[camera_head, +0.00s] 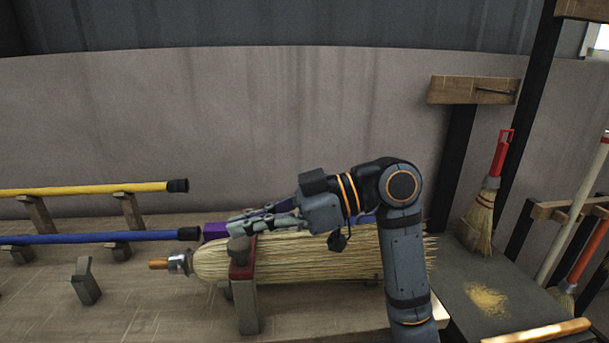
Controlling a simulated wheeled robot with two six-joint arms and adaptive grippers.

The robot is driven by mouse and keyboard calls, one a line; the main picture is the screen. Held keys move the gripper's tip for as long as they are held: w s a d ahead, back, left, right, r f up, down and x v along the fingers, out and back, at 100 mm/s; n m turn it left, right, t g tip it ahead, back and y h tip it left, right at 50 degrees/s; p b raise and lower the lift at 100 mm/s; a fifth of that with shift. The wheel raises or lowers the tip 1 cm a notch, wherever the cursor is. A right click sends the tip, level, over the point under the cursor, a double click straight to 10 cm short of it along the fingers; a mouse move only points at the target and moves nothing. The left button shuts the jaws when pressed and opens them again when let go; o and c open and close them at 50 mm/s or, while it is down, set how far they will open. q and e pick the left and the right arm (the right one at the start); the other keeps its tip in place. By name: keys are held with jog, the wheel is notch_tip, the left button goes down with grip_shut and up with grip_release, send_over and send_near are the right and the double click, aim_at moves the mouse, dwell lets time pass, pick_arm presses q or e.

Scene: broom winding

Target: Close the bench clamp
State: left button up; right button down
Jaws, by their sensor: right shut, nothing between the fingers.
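A bundle of straw broom bristles (310,262) lies along the bench, with a wooden stub and metal collar (178,263) at its left end. The bench clamp (243,272) stands in front of the bundle's left part, with a red upper part, a grey knob and a grey post. A purple piece (214,232) shows just above and behind the clamp. My right gripper (236,223) is shut and empty, its fingertips pointing left beside the purple piece and just above the grey knob. Whether the fingers touch either one I cannot tell. My left gripper is out of view.
A yellow pole (90,189) and a blue pole (90,238) rest on wooden supports at left. A small grey post (85,281) stands on the bench (150,320). At right, a red-handled broom (490,195) stands on a dark surface. The front left bench is clear.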

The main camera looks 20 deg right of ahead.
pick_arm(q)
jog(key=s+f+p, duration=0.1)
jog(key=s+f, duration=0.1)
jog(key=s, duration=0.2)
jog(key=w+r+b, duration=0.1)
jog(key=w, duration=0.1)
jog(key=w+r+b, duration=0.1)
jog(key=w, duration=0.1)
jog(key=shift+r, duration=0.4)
pick_arm(e)
jog(key=r+v, duration=0.1)
jog(key=v, duration=0.9)
jog(key=shift+r, duration=0.4)
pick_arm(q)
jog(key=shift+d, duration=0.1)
